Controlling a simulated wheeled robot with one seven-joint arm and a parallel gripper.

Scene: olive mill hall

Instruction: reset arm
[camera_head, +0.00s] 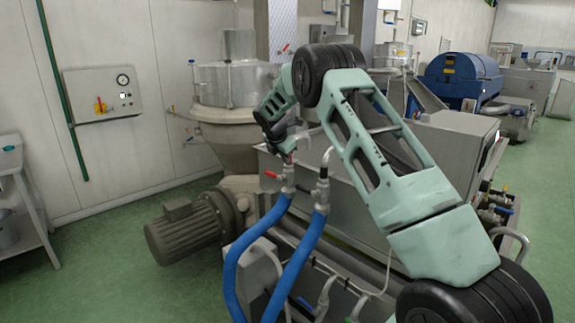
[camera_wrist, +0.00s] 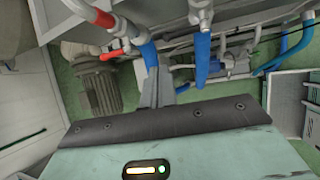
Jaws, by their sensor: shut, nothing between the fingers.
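My gripper (camera_wrist: 157,88) shows in the wrist view as narrow grey fingers, shut with nothing between them. In the head view my pale green arm rises from the lower right, bends at a black elbow joint and drops to the dark wrist at centre left. There my gripper (camera_head: 289,146) is small and partly lost against the machine behind it. It appears close to the steel pipe fittings with a red-handled valve (camera_head: 274,175); I cannot tell whether it touches them.
Two blue hoses (camera_head: 262,240) hang from the fittings. A grey motor (camera_head: 187,230) lies left of them, below a steel hopper (camera_head: 228,85). A control box (camera_head: 103,93) is on the wall and a steel table (camera_head: 22,190) at far left. Green floor (camera_head: 110,260) is clear between.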

